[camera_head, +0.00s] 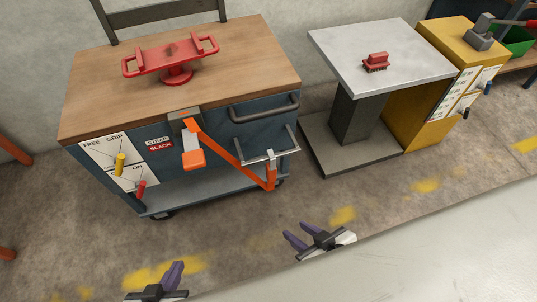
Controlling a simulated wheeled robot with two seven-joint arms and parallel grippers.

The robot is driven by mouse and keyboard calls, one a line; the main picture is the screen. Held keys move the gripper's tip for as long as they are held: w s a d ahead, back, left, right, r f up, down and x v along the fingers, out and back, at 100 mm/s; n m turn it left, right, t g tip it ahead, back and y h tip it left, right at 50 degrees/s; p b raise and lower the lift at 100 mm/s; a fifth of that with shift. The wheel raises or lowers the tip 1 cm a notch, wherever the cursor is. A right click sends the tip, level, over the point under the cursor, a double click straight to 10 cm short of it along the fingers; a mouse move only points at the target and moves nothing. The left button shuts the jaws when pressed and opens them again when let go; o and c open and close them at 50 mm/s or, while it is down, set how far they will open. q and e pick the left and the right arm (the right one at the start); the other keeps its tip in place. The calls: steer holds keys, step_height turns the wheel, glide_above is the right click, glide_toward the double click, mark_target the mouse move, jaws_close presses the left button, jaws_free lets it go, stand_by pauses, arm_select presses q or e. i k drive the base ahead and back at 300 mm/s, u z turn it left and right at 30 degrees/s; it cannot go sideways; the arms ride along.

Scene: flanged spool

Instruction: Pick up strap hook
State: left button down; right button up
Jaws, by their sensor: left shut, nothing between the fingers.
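The strap hook (271,155) is a small grey metal piece at the end of an orange strap (232,158). It appears to be on the lower rail (251,157) at the cart's right front; exact contact is too small to tell. The strap runs from a grey fitting (186,117) with an orange handle (194,159) on the cart's front, down to the right, then up to the hook. My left gripper (177,267) is shut and empty at the bottom, below the cart. My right gripper (298,232) is open and empty over the floor, below and right of the hook.
The blue cart (225,130) has a wooden top (95,95) bearing a red spool stand (172,62), plus yellow (120,164) and red (141,188) levers. A grey-topped pedestal (410,75) and yellow cabinet (408,125) stand right. Floor before the cart is clear.

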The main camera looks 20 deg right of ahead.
mark_target(271, 167)
steer(key=k, duration=0.5)
steer(key=u, duration=1.6)
steer(key=i, duration=1)
steer(key=z, duration=1.75)
